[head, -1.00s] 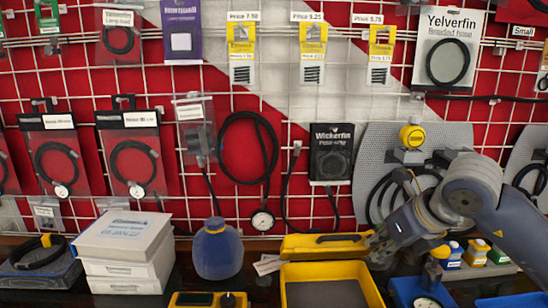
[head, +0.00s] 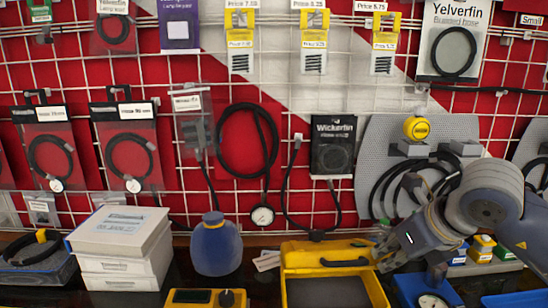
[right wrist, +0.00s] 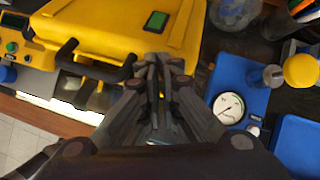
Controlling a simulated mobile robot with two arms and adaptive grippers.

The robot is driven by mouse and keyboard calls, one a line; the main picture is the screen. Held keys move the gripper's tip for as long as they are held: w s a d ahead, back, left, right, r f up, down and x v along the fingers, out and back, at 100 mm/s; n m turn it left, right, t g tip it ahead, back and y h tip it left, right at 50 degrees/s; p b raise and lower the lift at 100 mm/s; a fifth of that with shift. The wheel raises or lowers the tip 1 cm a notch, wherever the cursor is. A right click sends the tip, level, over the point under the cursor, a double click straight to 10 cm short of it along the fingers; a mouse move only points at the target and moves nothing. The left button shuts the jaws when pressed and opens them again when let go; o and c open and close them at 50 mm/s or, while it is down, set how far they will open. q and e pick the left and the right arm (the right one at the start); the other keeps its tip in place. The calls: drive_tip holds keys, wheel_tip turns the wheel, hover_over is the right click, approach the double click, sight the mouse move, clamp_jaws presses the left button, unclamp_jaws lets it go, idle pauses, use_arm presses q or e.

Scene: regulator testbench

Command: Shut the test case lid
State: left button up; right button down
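The yellow test case stands on the dark bench at the lower middle of the head view. Its lid (head: 310,252) is raised at the back and tilted forward, with a black handle (head: 345,262) along its front edge. The open grey-lined base (head: 328,293) shows below it. My right gripper (head: 382,262) is at the lid's right edge. In the right wrist view my gripper (right wrist: 160,72) has its fingers together, with nothing seen between them. They are beside the handle (right wrist: 95,62) and close to the lid (right wrist: 120,25); contact is unclear. My left gripper is not in view.
A yellow meter (head: 206,298) stands left of the case. A blue tray with a round gauge (right wrist: 230,108) is to its right. White boxes (head: 122,240) and a blue jar (head: 217,248) stand further left. Behind is a red and white grid wall with hanging goods.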

wheel_tip(320, 180, up, 6)
drive_tip(key=s+p, duration=0.1)
drive_tip(key=p, duration=0.3)
drive_tip(key=shift+s+r, duration=0.2)
drive_tip(key=shift+r, duration=0.05)
idle(0.7)
